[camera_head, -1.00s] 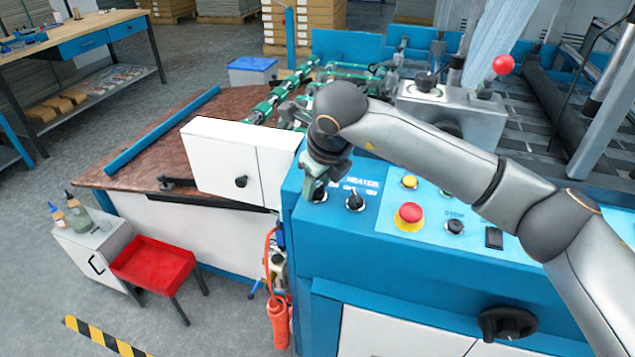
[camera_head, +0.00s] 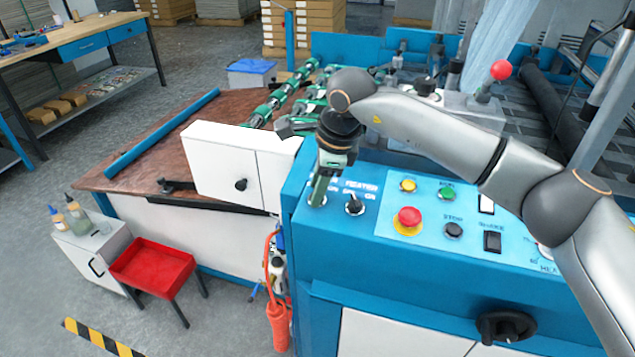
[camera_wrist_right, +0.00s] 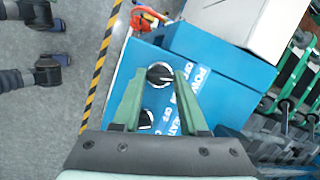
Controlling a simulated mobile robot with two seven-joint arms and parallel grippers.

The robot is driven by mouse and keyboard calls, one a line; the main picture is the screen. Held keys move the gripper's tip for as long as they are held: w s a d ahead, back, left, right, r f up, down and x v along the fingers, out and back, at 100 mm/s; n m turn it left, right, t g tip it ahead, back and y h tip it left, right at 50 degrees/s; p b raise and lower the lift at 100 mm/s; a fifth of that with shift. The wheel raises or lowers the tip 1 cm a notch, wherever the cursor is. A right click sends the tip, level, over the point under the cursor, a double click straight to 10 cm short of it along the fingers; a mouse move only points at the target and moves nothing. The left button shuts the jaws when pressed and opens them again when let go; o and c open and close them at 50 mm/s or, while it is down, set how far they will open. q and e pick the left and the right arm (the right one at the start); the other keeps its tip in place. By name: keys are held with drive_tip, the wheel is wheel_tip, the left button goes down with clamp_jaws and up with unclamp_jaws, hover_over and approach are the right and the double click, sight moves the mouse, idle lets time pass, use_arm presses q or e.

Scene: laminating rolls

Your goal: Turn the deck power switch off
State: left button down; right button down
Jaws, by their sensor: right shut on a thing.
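The deck power switch (camera_wrist_right: 160,74) is a black rotary knob beside the "POWER" lettering in the right wrist view. My right gripper (camera_wrist_right: 159,78) has its green fingers on either side of this knob and is shut on it. In the head view, my right gripper (camera_head: 318,194) reaches down to the left end of the blue control panel (camera_head: 400,262) and hides most of the power switch. Which way the knob points is hard to tell. The heater switch (camera_head: 354,205) is a similar black knob just to the right. My left gripper is not in view.
A red emergency button (camera_head: 409,216), a yellow button (camera_head: 408,185), a green button (camera_head: 446,194) and a black stop button (camera_head: 453,230) sit to the right on the panel. A white box (camera_head: 225,160) stands close on the left.

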drive_tip(key=shift+r+n+g+p, duration=0.1)
drive_tip(key=shift+n+g+p, duration=0.25)
drive_tip(key=shift+n, duration=0.65)
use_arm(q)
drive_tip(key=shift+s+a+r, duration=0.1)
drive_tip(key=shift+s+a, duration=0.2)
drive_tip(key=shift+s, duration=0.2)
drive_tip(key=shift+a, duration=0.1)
use_arm(e)
drive_tip(key=shift+n, duration=0.4)
drive_tip(key=shift+c, duration=2.2)
unclamp_jaws()
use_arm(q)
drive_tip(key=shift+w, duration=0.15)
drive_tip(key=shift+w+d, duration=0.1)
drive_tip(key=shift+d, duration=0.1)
use_arm(e)
drive_tip(key=v, duration=1.2)
drive_tip(key=shift+r, duration=0.2)
